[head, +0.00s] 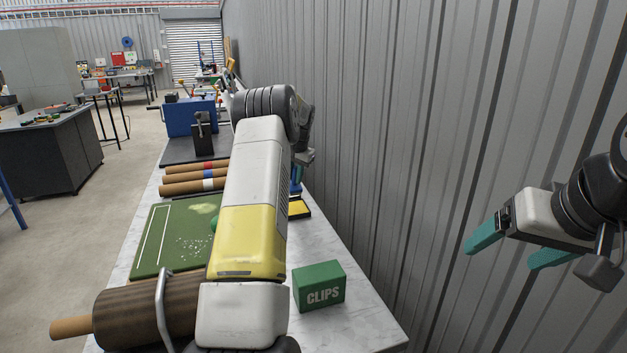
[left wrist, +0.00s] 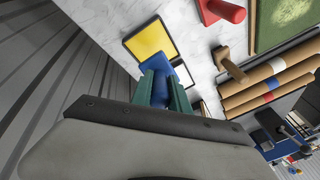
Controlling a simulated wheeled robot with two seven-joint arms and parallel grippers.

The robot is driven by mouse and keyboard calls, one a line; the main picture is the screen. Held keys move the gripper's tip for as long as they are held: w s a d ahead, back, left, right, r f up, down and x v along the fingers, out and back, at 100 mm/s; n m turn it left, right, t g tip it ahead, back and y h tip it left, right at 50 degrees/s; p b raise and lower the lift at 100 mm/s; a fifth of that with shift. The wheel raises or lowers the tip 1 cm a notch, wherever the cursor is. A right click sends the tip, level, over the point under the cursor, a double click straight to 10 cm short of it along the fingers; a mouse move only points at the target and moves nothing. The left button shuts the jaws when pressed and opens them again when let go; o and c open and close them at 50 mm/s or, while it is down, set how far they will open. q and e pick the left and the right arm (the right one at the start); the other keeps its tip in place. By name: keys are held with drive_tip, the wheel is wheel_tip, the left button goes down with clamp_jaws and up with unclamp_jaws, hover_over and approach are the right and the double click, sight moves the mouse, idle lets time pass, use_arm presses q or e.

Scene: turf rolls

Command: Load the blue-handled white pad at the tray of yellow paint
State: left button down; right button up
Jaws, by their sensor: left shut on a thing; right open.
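The yellow paint tray (head: 300,209) lies on the bench beside the wall, partly behind my left arm. In the left wrist view the tray (left wrist: 150,42) shows its dark rim just beyond my fingertips. My left gripper (left wrist: 163,84) is shut on the blue handle (left wrist: 158,72), which also shows in the head view (head: 296,185). The pad's white face is hidden, so I cannot tell whether it touches the paint. My right gripper (head: 516,247) is open and empty, out beside the wall.
A smaller white, dark-rimmed item (left wrist: 181,72) lies beside the yellow tray. Close by are a red-handled tool (left wrist: 226,12) and a wooden-handled one (left wrist: 230,65). The green turf mat (head: 170,240), banded rolls (head: 190,178), a large turf roll (head: 140,315) and a CLIPS box (head: 319,286) occupy the bench.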

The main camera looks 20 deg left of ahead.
sight(295, 188)
use_arm(q)
drive_tip(key=shift+f, duration=2.85)
drive_tip(key=shift+s+f, duration=0.1)
drive_tip(key=shift+f, duration=0.5)
drive_tip(key=shift+r, duration=3.6)
